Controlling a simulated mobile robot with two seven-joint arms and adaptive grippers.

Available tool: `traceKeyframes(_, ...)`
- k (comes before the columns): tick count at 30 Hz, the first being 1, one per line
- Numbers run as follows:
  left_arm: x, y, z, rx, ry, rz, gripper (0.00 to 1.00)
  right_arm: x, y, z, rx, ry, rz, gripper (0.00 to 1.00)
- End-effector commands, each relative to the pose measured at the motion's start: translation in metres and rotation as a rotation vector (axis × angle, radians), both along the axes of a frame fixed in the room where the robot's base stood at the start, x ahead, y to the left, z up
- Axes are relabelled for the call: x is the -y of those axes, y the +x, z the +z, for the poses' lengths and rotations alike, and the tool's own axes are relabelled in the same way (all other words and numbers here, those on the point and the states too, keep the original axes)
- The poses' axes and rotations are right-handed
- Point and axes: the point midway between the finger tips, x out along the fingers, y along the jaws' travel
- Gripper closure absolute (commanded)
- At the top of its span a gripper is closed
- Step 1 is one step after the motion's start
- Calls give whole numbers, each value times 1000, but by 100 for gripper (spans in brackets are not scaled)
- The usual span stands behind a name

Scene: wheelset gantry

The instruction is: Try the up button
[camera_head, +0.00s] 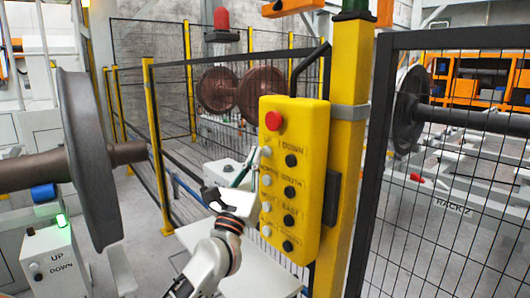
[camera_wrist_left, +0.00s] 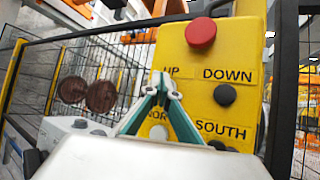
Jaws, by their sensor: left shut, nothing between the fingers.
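A yellow control pendant (camera_head: 300,190) hangs on a yellow post, with two columns of buttons below a red button (camera_head: 273,120). Its pale up button (camera_head: 266,151) is at the top of the left column, beside the dark down button (camera_head: 291,160). The pendant also fills much of the left wrist view (camera_wrist_left: 240,110). My left gripper (camera_head: 248,163) is shut and empty, its tips at the pendant's upper left. In the wrist view the shut fingertips (camera_wrist_left: 161,82) lie just below the UP label and largely hide the up button. I cannot tell whether they touch it. My right gripper is not in view.
A small grey box (camera_head: 55,262) at lower left also has UP and DOWN buttons and a green light. Black mesh fencing (camera_head: 440,200) is at the right. A red lamp (camera_head: 221,18) is behind.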

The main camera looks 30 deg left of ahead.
Motion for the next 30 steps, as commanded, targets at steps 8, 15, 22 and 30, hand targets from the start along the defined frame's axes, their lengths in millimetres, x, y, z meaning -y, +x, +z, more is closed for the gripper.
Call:
traceKeyframes(8,-2,-4,0,1,0,0,100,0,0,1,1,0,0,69)
traceKeyframes(15,-4,-10,0,0,2,1,100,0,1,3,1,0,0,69)
traceKeyframes(22,-11,-29,1,0,2,0,100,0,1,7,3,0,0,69)
traceKeyframes(30,-20,-48,0,0,1,1,100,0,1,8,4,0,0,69)
